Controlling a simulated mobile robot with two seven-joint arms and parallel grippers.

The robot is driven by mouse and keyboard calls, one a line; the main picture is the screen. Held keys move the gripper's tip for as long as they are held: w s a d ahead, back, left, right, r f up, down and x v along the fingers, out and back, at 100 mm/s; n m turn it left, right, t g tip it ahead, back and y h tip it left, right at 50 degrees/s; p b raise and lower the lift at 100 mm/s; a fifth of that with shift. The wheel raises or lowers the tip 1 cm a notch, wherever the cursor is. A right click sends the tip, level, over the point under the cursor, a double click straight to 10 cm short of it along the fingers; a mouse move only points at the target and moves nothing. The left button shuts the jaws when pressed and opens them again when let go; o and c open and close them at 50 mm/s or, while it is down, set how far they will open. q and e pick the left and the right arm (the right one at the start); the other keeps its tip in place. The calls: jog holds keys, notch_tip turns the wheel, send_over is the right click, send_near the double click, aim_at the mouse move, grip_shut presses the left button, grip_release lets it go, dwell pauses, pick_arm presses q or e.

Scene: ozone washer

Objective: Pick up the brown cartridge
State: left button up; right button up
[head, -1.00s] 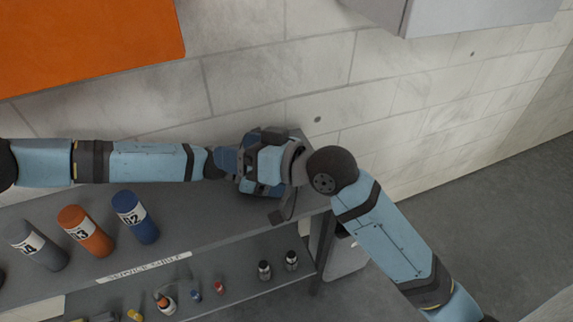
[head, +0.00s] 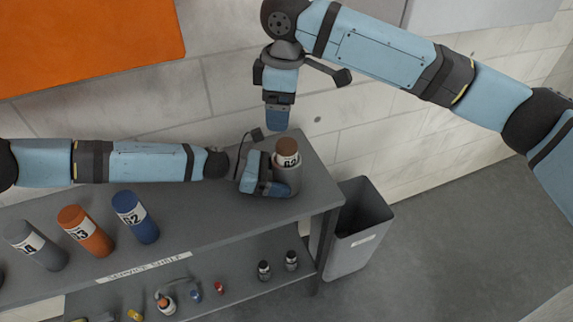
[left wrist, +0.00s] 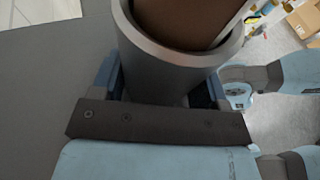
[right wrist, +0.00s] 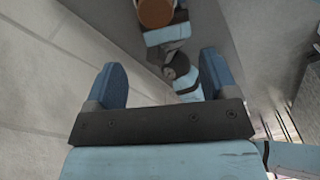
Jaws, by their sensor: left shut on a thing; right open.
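The brown cartridge (head: 287,147), with a white label, stands in a grey cylindrical holder (head: 288,180) at the right end of the shelf top. Its brown side shows inside the holder's rim in the left wrist view (left wrist: 180,18), and its round brown top shows in the right wrist view (right wrist: 156,12). My left gripper (head: 267,180) is shut around the grey holder, not on the cartridge; its fingers flank the holder (left wrist: 165,70) in the left wrist view. My right gripper (head: 278,115) is open and empty, pointing down, above and apart from the cartridge.
Blue (head: 135,217), orange (head: 85,231) and grey (head: 36,245) labelled cartridges stand on the shelf top (head: 200,215) to the left. Small bottles stand on the lower shelf. A grey bin (head: 360,230) stands right of the shelf. The wall is close behind.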

aim_at(287, 144)
jog(key=shift+h, duration=0.4)
jog(key=f, duration=0.3)
jog(key=d+f, duration=0.1)
jog(key=f, duration=0.1)
jog(key=shift+w+d+f, duration=0.1)
jog(key=shift+w+f, duration=0.2)
jog(key=shift+w, duration=0.05)
jog(key=f, duration=0.5)
jog(key=shift+s+f, duration=0.1)
jog(key=shift+s, duration=0.15)
jog(key=c, duration=1.4)
